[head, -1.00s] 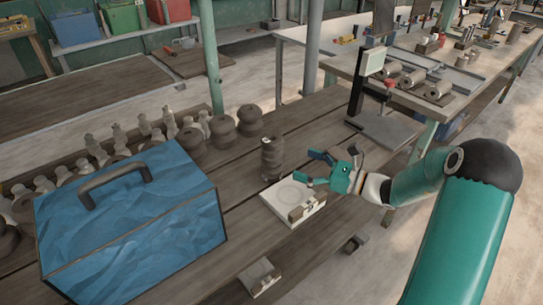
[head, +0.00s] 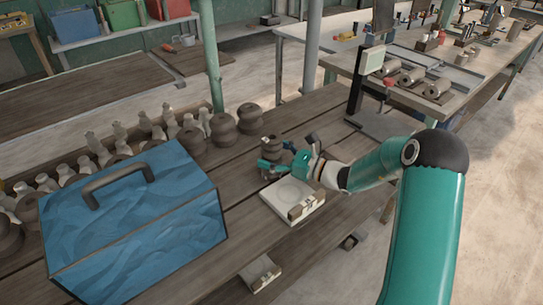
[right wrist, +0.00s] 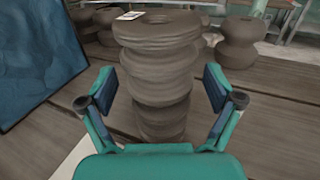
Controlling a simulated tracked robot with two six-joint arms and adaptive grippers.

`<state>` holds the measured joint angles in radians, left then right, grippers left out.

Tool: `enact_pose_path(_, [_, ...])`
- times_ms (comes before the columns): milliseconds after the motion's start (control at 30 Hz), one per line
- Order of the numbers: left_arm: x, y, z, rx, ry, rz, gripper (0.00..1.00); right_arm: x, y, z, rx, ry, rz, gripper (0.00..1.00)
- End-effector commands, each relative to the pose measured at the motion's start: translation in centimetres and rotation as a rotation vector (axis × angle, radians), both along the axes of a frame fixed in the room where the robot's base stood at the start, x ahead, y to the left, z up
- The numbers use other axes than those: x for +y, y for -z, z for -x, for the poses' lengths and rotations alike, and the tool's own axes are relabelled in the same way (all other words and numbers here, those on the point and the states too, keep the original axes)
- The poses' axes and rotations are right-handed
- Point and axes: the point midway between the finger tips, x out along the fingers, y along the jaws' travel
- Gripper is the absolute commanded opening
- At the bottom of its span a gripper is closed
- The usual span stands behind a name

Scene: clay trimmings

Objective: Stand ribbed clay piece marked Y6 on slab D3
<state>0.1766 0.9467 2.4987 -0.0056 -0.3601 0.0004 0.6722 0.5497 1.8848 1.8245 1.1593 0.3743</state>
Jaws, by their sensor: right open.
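The ribbed clay piece (head: 271,143) stands upright on the plank table just behind the slab; my right gripper partly hides it. In the right wrist view the piece (right wrist: 158,65) rises between the fingers, with a small white label on top, too small to read. My right gripper (head: 268,168) is open, its fingers on either side of the piece; in the right wrist view (right wrist: 160,90) gaps show beside it. The pale slab (head: 284,203) lies in front, with a shallow ring on top and a small brownish block at its front edge. My left gripper is not in view.
A big blue box (head: 135,225) with a handle stands at the left. Rounded clay pieces (head: 222,130) and several pale small figures line the back. A dark stand (head: 380,125) is at the right. Bare planks lie between box and slab.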

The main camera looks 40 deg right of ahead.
Motion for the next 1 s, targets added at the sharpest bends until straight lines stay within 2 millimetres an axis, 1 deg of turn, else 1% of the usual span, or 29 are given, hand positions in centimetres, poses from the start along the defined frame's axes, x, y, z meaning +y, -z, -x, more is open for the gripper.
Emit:
enact_pose_path(67, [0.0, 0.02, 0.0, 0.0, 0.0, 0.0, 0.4, -0.03, 0.02, 0.03, 0.0, 0.0, 0.0, 0.91])
enact_pose_path(100, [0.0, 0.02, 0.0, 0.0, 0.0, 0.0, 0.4, -0.03, 0.02, 0.03, 0.0, 0.0, 0.0, 0.88])
enact_pose_path(367, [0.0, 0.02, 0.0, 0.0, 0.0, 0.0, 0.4, -0.04, 0.01, 0.06, 0.0, 0.0, -0.001, 0.44])
enact_pose_path(600, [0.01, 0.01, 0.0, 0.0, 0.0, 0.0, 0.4, -0.04, 0.01, 0.07, 0.0, 0.0, -0.001, 0.04])
enact_pose_path(633, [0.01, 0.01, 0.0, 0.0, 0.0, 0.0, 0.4, -0.04, 0.01, 0.07, 0.0, 0.0, -0.001, 0.0])
enact_pose_path(1000, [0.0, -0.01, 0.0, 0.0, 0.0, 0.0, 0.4, -0.05, -0.47, 0.02, -0.004, 0.0, 0.0, 0.0])
